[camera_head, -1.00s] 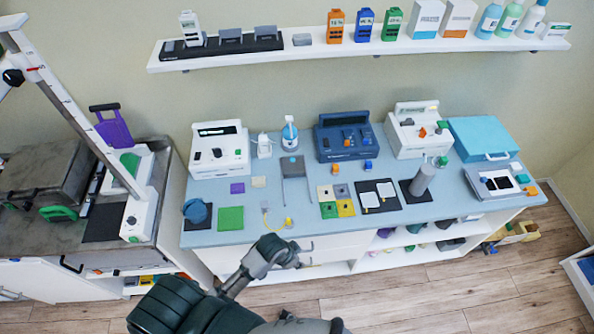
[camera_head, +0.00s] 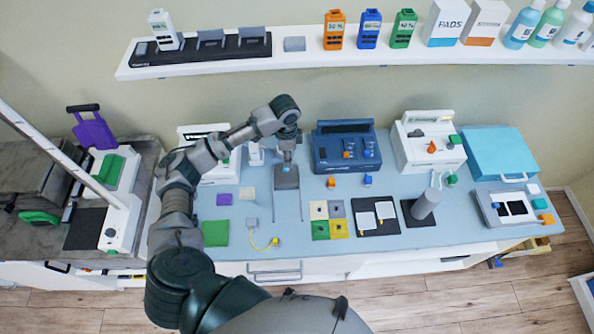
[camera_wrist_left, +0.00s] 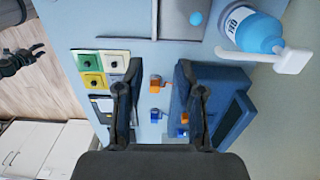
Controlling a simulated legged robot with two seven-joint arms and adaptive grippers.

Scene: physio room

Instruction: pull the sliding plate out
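The sliding plate (camera_head: 286,178) is a grey square lying between two thin rails on the blue-grey bench, with a small blue knob (camera_head: 285,168) on it. In the left wrist view, the plate (camera_wrist_left: 176,16) is at the top edge, partly cut off, with its blue knob (camera_wrist_left: 196,18). My left gripper (camera_head: 287,155) points down near the plate's far end in the head view. Its fingers (camera_wrist_left: 160,75) are apart and empty in the wrist view; the knob is beyond the tips, not between them. My right gripper (camera_wrist_left: 36,55) shows at the left of that view, fingers apart, over the floor.
A blue device (camera_head: 344,148) stands right of the plate, and a white device (camera_head: 430,142) farther right. Coloured tiles (camera_head: 338,228) and a yellow-ended cable (camera_head: 262,244) lie in front.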

